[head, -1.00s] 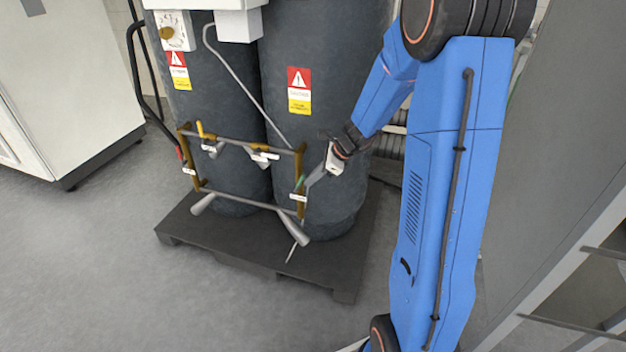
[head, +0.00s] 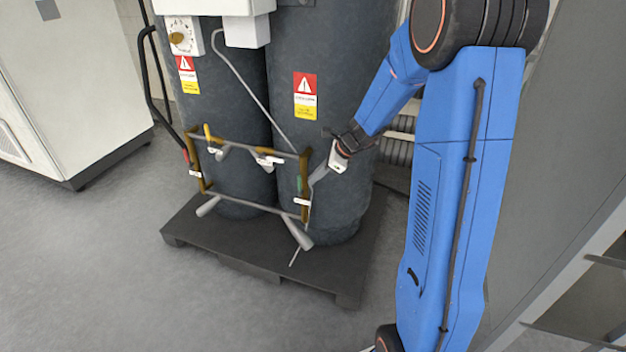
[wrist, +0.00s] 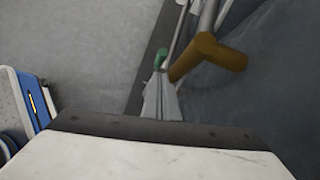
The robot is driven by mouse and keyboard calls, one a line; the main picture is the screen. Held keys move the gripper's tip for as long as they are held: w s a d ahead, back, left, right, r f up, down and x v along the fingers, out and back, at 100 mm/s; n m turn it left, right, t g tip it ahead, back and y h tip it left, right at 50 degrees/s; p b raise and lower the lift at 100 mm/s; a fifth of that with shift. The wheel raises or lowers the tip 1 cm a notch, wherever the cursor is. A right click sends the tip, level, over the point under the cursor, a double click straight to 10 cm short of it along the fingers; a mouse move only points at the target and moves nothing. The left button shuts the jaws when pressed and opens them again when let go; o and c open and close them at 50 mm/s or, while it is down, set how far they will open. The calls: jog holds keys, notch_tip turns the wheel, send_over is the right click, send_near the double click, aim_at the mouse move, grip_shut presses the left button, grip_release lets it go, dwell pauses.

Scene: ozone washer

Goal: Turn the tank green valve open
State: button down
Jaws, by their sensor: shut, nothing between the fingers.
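The tank green valve handle (head: 299,184) is a small green lever on the right upright of the brass pipe frame, in front of the right dark tank (head: 322,160). In the wrist view its green end (wrist: 160,57) shows just beyond my fingertips, beside a brass pipe fitting (wrist: 208,58). My gripper (head: 312,181) is shut and empty, coming in from the right with its fingertips close to the green handle. In the wrist view my gripper (wrist: 162,100) points at the handle. I cannot tell whether they touch.
A yellow valve handle (head: 208,132) is at the frame's left upright. The tanks stand on a dark pallet (head: 230,255). A white cabinet (head: 75,90) is at left, and a grey panel (head: 560,160) stands close on the right. Floor at the front left is free.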

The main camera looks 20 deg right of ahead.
jog(key=w+a+r+v, duration=0.1)
jog(key=w+v, duration=0.1)
jog(key=v, duration=0.8)
jog(key=s+a+r+n+h, duration=0.1)
jog(key=s+r+n+h, duration=0.1)
jog(key=s+n, duration=0.6)
jog(key=s+a+r+n+h, duration=0.2)
jog(key=s+n, duration=0.6)
jog(key=s, duration=0.8)
jog(key=s+a+r+n+h, duration=0.1)
jog(key=s+a+r+n, duration=0.1)
jog(key=s+n, duration=0.6)
jog(key=s, duration=0.4)
jog(key=shift+s+r+h, duration=0.2)
jog(key=shift+r+h, duration=0.05)
jog(key=shift+h, duration=0.15)
